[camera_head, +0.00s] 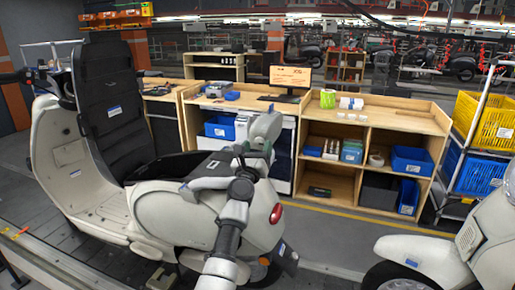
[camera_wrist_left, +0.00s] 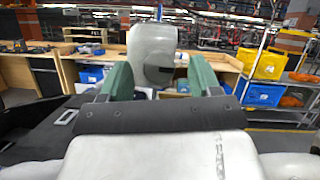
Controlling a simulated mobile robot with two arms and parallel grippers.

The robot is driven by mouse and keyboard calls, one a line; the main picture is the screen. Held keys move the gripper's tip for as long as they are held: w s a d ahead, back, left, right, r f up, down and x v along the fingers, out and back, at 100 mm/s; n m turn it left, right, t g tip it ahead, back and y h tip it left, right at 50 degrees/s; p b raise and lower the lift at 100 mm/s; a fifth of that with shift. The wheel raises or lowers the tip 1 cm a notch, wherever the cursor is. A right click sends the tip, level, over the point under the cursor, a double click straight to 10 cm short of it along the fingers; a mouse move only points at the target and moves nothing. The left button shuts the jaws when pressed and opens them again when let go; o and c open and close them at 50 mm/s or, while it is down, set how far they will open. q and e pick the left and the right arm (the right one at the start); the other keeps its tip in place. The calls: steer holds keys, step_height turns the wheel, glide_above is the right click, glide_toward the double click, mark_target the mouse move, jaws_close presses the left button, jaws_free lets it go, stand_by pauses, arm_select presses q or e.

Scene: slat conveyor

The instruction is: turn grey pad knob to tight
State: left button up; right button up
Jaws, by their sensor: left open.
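A rounded grey pad (camera_head: 267,126) stands above the rear end of the white scooter (camera_head: 150,205). In the left wrist view the same grey pad (camera_wrist_left: 151,38) rises just beyond and between my green fingers. A rounded feature with a dark edge low on its face looks like the knob (camera_wrist_left: 160,66); its setting cannot be read. My left gripper (camera_wrist_left: 161,78) is open, with one finger on each side of this feature; contact cannot be told. In the head view my left gripper (camera_head: 254,153) is small, just below the pad. My right gripper is not in view.
A tall black backrest panel (camera_head: 108,105) stands on the scooter. Wooden shelving (camera_head: 375,115) with bins and a monitor (camera_head: 290,77) is behind. Yellow and blue crates (camera_head: 485,122) stand at right. Another white scooter (camera_head: 455,250) is at lower right. Floor between the scooters is clear.

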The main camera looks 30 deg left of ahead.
arm_select(q)
steer(key=shift+w+a+r, duration=0.1)
steer(key=shift+w+a, duration=0.15)
steer(key=shift+w, duration=0.1)
steer(key=c, duration=0.9)
steer(key=shift+d, duration=0.1)
